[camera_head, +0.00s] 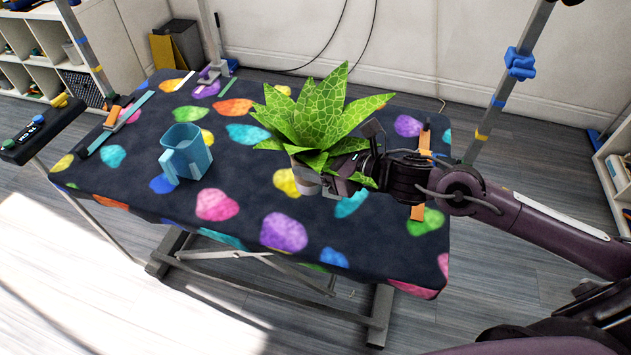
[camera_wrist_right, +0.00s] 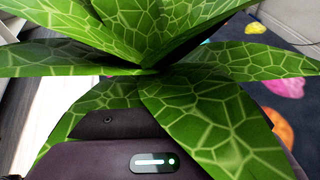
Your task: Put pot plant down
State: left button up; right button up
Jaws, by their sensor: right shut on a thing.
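The pot plant (camera_head: 318,115) has broad green leaves with pale veins and a small grey-white pot (camera_head: 305,180). It is upright over the right half of the dark table (camera_head: 240,205) with bright coloured spots. My right gripper (camera_head: 335,180) comes in from the right and is shut on the pot plant; leaves partly hide the fingers. In the right wrist view the leaves (camera_wrist_right: 160,60) fill most of the picture and hide the pot and fingertips. I cannot tell whether the pot touches the tabletop. My left gripper is not in view.
A blue jug (camera_head: 186,153) stands on the left half of the table. Orange-brown clamps (camera_head: 422,165) sit at the table's right edge, near a grey pole (camera_head: 505,85). The tabletop between jug and plant is clear, as is the front.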

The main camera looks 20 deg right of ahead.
aim_at(317, 185)
notch_tip(317, 185, down, 8)
jog(key=shift+r, duration=0.25)
jog(key=shift+f, duration=0.1)
jog(key=o, duration=1.1)
jog(key=shift+f, duration=0.25)
jog(key=o, duration=0.4)
jog(key=shift+o, duration=0.2)
